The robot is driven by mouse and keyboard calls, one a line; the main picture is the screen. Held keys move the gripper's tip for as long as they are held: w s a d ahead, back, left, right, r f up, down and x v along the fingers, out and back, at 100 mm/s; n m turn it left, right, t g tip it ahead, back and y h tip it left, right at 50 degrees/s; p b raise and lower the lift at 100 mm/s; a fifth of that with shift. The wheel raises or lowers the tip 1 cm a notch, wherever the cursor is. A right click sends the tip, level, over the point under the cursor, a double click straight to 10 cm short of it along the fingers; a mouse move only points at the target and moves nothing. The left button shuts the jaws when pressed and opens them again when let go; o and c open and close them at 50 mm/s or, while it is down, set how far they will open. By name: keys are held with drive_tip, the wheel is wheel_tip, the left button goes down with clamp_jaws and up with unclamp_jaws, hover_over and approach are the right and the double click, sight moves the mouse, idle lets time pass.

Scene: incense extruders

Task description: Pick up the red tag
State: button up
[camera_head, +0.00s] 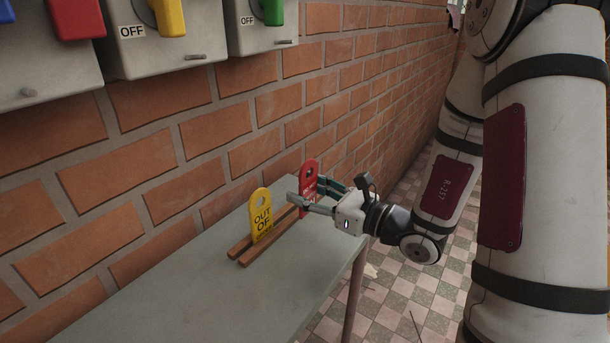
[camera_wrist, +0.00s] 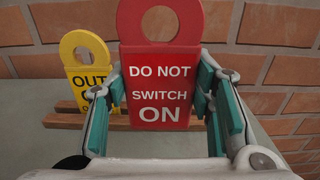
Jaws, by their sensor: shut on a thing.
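The red tag (camera_head: 309,180) stands upright at the far right end of a wooden rack (camera_head: 248,258) on the table. In the wrist view the red tag (camera_wrist: 160,72) faces me and reads "DO NOT SWITCH ON", with a round hole at its top. My gripper (camera_head: 312,200) is at the red tag, and in the wrist view its fingers (camera_wrist: 158,105) sit at the tag's left and right edges, shut on it.
A yellow "OUT OF" tag (camera_head: 261,214) stands in the same rack, left of the red one; it also shows in the wrist view (camera_wrist: 86,65). The grey table (camera_head: 160,290) is clear in front. A brick wall (camera_head: 190,150) runs close behind. Switch boxes (camera_head: 160,45) hang above.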

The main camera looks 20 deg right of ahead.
sight(304, 194)
drive_tip(key=shift+s+r+p, duration=0.2)
drive_tip(key=shift+s+p, duration=0.7)
drive_tip(key=shift+p, duration=0.75)
drive_tip(key=shift+s+r+p, duration=0.2)
drive_tip(key=shift+s+p, duration=0.65)
drive_tip(key=shift+p, duration=0.75)
drive_tip(key=s+p, duration=0.5)
drive_tip(key=p, duration=0.1)
drive_tip(key=shift+s+a, duration=0.15)
drive_tip(key=shift+s, duration=0.2)
drive_tip(key=shift+r, duration=0.1)
